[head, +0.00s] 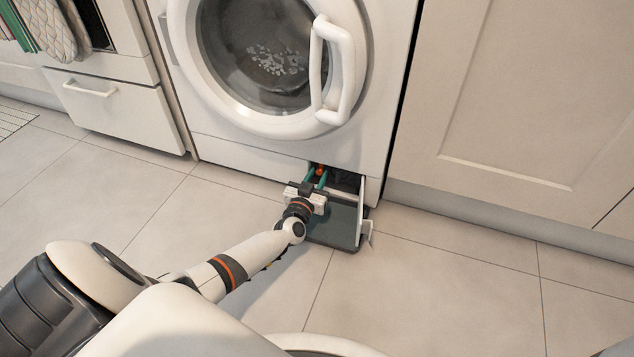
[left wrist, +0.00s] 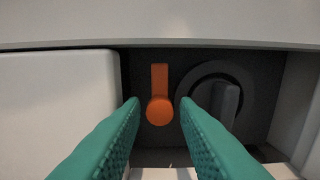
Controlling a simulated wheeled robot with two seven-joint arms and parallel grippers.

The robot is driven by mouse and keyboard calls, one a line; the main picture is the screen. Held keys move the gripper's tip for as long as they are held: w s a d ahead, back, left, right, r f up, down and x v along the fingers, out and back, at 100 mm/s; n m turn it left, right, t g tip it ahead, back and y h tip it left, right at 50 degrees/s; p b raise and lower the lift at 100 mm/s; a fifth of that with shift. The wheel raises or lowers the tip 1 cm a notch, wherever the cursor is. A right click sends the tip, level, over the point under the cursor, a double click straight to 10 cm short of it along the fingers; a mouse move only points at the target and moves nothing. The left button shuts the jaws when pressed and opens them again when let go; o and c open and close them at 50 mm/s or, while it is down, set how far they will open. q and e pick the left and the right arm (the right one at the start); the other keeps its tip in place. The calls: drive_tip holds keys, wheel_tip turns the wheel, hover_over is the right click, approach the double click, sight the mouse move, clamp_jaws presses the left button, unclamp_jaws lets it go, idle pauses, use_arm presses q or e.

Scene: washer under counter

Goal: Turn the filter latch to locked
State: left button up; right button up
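The filter latch (left wrist: 159,92) is orange, with a round hub at the bottom and a short arm pointing straight up. It sits in the dark recess low on the washer (head: 230,150); in the head view it shows as a small orange spot (head: 320,170). To its right is the dark round filter cap (left wrist: 218,92) with a raised grip. My left gripper (head: 316,178) is open at the recess. In the left wrist view its green fingers stand one on each side of the latch hub, with visible gaps; I see no contact. My right gripper is not in view.
A dark shallow tray (head: 333,226) lies on the floor below the recess. A white upright panel (head: 362,212) stands at its right side. In the left wrist view a white panel (left wrist: 60,100) borders the recess on the left. The tiled floor to the right is clear.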

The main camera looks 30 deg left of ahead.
use_arm(q)
drive_tip(key=shift+w, duration=0.2)
clamp_jaws()
drive_tip(key=shift+r, duration=0.1)
